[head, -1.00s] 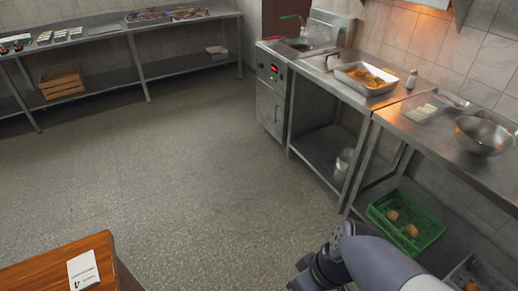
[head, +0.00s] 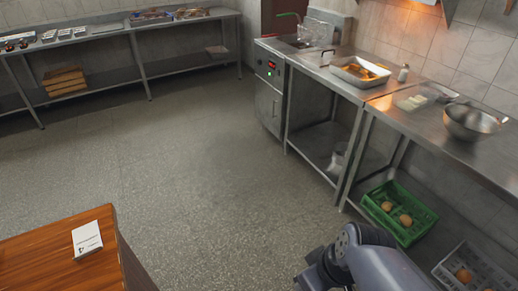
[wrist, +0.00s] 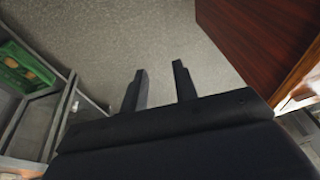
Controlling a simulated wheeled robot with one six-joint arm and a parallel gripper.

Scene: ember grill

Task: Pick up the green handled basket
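A basket with a green handle sits at the fryer at the back. Its green handle (head: 287,14) sticks up and to the left over the fryer top. The basket's wire body is too small and distant to make out clearly. A second wire basket (head: 318,30) is beside it, and a dark handle (head: 326,54) shows in front. My gripper (wrist: 159,68) shows in the wrist view with its two dark fingers apart and nothing between them. It points over the bare floor, far from the fryer. The head view shows my arm at lower right, with the fingers out of frame.
The fryer cabinet (head: 267,88) has a lit panel. A steel counter (head: 430,125) to its right holds a tray (head: 362,72) and a bowl (head: 470,121). A green crate (head: 398,212) is on the lower shelf. A wooden counter (head: 45,265) is at lower left. The middle floor is clear.

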